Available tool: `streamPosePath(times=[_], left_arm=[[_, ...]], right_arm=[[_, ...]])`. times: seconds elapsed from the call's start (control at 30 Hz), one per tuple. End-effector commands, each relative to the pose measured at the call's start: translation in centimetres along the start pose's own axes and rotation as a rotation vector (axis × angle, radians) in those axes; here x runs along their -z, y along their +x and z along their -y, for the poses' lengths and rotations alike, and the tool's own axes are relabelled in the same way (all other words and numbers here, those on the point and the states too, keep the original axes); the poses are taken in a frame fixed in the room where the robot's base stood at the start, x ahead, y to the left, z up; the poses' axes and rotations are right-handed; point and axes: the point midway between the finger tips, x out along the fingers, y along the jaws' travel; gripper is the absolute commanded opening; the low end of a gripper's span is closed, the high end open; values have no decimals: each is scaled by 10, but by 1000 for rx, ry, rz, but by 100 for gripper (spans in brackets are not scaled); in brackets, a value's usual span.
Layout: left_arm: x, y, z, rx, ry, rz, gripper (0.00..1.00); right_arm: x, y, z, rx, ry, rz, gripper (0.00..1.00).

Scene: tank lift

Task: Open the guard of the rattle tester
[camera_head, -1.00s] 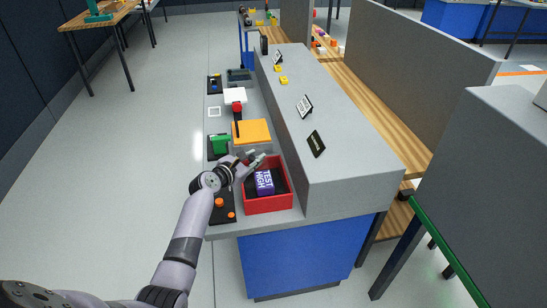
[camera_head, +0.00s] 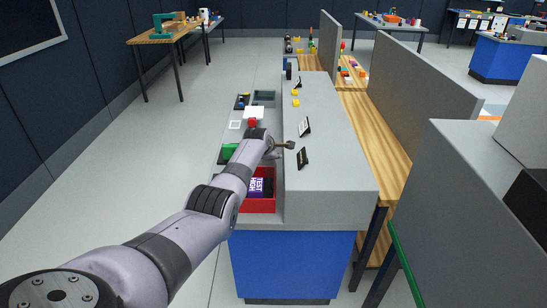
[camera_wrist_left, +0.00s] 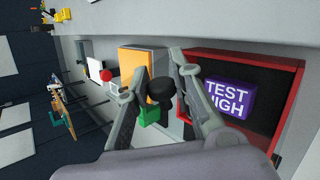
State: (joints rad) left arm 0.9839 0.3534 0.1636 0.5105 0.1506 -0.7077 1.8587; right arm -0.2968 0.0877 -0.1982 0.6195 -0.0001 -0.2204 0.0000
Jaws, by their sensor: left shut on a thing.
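My left gripper (camera_head: 281,146) is above the counter, near the low raised wall. In the left wrist view, my left gripper (camera_wrist_left: 161,78) is shut on a black round knob (camera_wrist_left: 161,91), which also shows in the head view (camera_head: 290,145). I cannot tell what the knob is attached to. An orange flat panel (camera_wrist_left: 135,70) shows behind the fingers in the wrist view; my arm hides it in the head view. I cannot tell which part is the guard of the rattle tester. My right gripper is not in view.
A red tray (camera_head: 260,206) holds a purple block (camera_head: 256,186) reading "TEST HIGH". A green part (camera_head: 229,149), a red knob (camera_head: 252,122) and a white plate (camera_head: 254,112) are along the counter. Small dark signs (camera_head: 302,157) stand on the raised grey ledge (camera_head: 325,185).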

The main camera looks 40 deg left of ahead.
Motion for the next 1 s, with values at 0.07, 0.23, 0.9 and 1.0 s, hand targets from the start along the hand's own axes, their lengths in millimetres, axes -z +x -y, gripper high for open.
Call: streamPosePath(times=[0.07, 0.23, 0.9, 1.0], left_arm=[[-6, 2, 0, -1, 30, -27, 0], [-13, 3, 1, -2, 74, -72, 0], [-15, 4, 3, -2, 100, -102, 25], [-16, 4, 3, -1, 99, -101, 32]], right_arm=[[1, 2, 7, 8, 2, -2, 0], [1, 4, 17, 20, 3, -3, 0], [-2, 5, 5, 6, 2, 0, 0], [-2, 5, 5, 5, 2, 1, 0]])
